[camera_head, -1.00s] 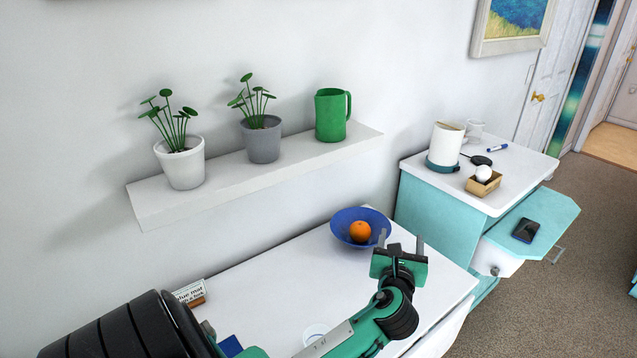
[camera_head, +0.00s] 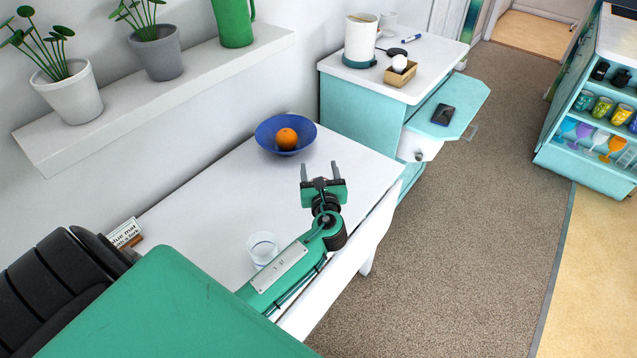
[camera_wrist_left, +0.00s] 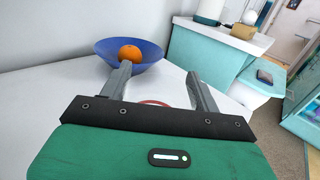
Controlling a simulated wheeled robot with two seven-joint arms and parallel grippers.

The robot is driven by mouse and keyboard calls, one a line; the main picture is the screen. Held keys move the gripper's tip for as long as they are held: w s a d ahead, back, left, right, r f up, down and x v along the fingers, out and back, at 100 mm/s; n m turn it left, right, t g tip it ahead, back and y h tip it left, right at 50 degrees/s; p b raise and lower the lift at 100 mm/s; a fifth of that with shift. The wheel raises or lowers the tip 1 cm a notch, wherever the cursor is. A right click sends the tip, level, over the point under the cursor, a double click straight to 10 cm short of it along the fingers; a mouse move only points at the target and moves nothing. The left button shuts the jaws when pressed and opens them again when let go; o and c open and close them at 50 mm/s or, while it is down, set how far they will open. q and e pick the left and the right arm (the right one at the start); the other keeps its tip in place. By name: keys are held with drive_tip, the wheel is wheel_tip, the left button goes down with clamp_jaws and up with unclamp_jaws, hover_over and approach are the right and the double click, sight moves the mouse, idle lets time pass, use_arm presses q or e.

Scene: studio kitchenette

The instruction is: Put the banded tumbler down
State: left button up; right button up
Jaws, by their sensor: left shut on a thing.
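My left gripper (camera_head: 319,169) is above the white table, near its right end and just in front of the blue bowl. In the left wrist view its two fingers (camera_wrist_left: 158,72) stand apart, shut on the banded tumbler. The tumbler is clear and hardly shows; a thin reddish arc (camera_wrist_left: 155,102) low between the fingers is its only plain trace. I cannot tell how far its base is from the table. Another clear glass with a bluish band (camera_head: 262,247) stands on the table beside my left forearm. My right gripper is out of view.
The blue bowl (camera_head: 264,137) holds an orange (camera_head: 287,139) close behind the gripper. A small sign (camera_head: 124,232) stands at the table's left. The white tabletop (camera_head: 215,215) is bare around the middle. A teal cabinet (camera_head: 350,105) with an open drawer stands beyond the right end.

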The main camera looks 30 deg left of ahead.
use_arm(q)
wheel_tip(320, 180, down, 4)
drive_tip(key=shift+f, duration=0.25)
